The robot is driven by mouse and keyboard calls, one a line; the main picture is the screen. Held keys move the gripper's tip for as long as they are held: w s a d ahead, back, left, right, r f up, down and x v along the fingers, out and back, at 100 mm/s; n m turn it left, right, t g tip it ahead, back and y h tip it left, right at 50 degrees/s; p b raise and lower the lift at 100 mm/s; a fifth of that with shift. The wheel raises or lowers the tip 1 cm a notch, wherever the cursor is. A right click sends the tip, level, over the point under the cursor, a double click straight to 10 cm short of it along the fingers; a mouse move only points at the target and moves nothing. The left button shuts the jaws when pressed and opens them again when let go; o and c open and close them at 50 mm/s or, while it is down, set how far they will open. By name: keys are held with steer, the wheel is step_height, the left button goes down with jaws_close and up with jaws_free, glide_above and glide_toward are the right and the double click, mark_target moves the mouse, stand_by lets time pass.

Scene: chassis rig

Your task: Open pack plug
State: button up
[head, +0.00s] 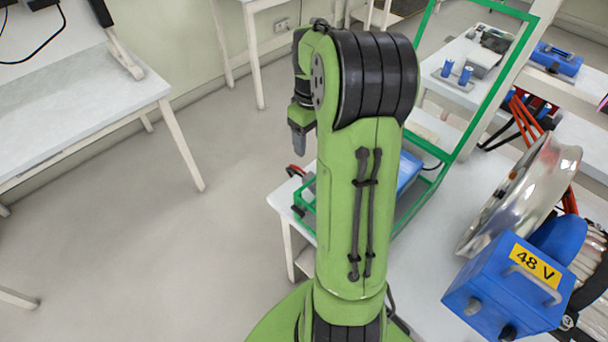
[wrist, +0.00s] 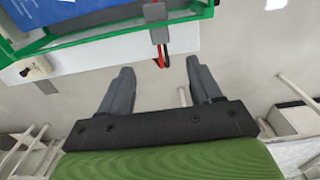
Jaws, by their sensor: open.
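A blue pack (head: 409,172) sits low in the green frame (head: 488,82), partly hidden behind my arm. It also shows at the top left of the wrist view (wrist: 62,14). A grey connector (wrist: 158,20) with a red-and-black loop (wrist: 163,57) hangs at the frame's near edge; it looks like the pack plug. In the head view a small red-and-black part (head: 296,171) shows at the bench's left edge. My gripper (wrist: 160,66) is open and empty, its fingers spread either side of the loop's line in the wrist view. I cannot tell the gap in depth.
A blue box marked 48 V (head: 513,287) and a shiny wheel (head: 522,194) stand on the right bench. Another table (head: 75,100) stands at the left. Open floor (head: 150,250) lies between them. The green frame's bars rise beside my arm.

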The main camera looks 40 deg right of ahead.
mark_target(310, 177)
step_height(310, 177, down, 14)
steer(key=b, duration=0.4)
steer(key=shift+r, duration=0.1)
steer(key=shift+c, duration=0.3)
